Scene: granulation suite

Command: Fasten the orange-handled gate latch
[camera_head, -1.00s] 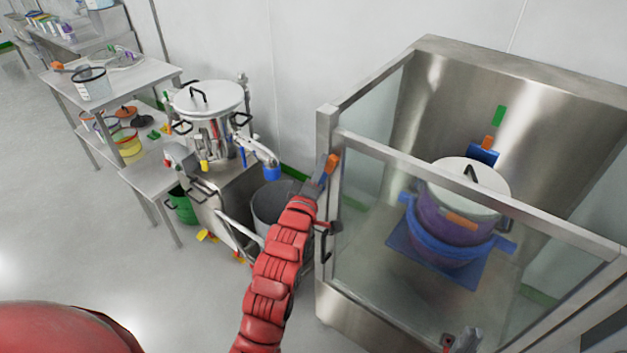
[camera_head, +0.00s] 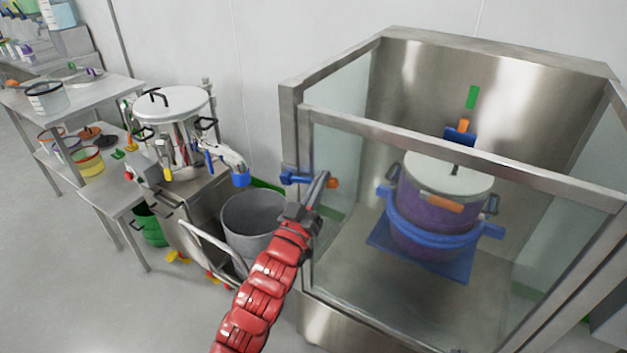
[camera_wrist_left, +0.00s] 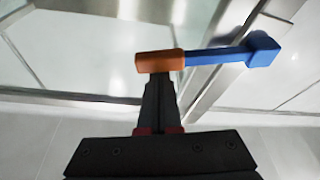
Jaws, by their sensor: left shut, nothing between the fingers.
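The gate latch is a blue bar (camera_head: 294,178) with an orange handle (camera_head: 333,183), at the left corner post of the glass-fronted steel enclosure. The bar lies roughly level, from the post toward the gate's frame. In the left wrist view the orange handle (camera_wrist_left: 155,62) and blue bar (camera_wrist_left: 215,56) run across the picture. My left gripper (camera_head: 321,183) is shut with nothing in it. Its fingertips (camera_wrist_left: 160,82) are right at the handle's edge; whether they touch it I cannot tell. The fingers partly hide the latch in the head view. My right gripper is out of view.
Behind the gate's glass, a lidded purple pot (camera_head: 425,215) sits in a blue ring holder on a blue mat (camera_head: 440,268). A grey bin (camera_head: 252,222) and a steel vessel (camera_head: 172,105) stand to the left of my arm. Open floor lies at lower left.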

